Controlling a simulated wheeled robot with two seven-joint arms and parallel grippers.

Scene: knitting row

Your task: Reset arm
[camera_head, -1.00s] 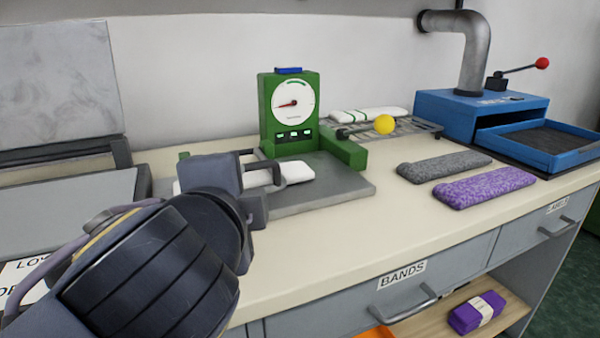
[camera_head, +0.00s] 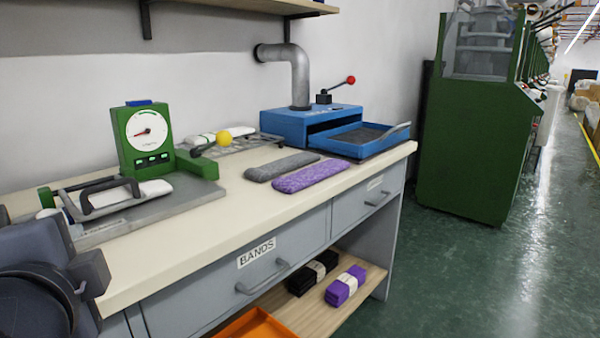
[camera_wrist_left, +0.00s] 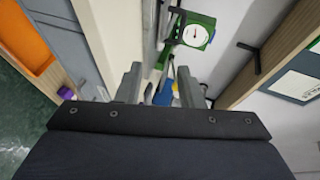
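My left gripper (camera_head: 82,268) is at the lower left of the head view, in front of the bench's near edge. The left wrist view shows its two fingers (camera_wrist_left: 158,85) spread apart with nothing held between them. The green dial gauge (camera_head: 146,140) stands on the bench beyond it and also shows in the left wrist view (camera_wrist_left: 195,34). In front of the gauge, a white folded piece (camera_head: 150,189) lies on a grey plate (camera_head: 185,196), beside a dark clamp handle (camera_head: 100,190). My right gripper is not in view.
Grey (camera_head: 281,166) and purple (camera_head: 310,176) knitted strips lie on the bench (camera_head: 235,215). A blue press (camera_head: 305,122) with an open tray (camera_head: 362,141) stands at the far end. A green machine (camera_head: 470,140) is beyond the bench. The floor (camera_head: 440,275) at right is clear.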

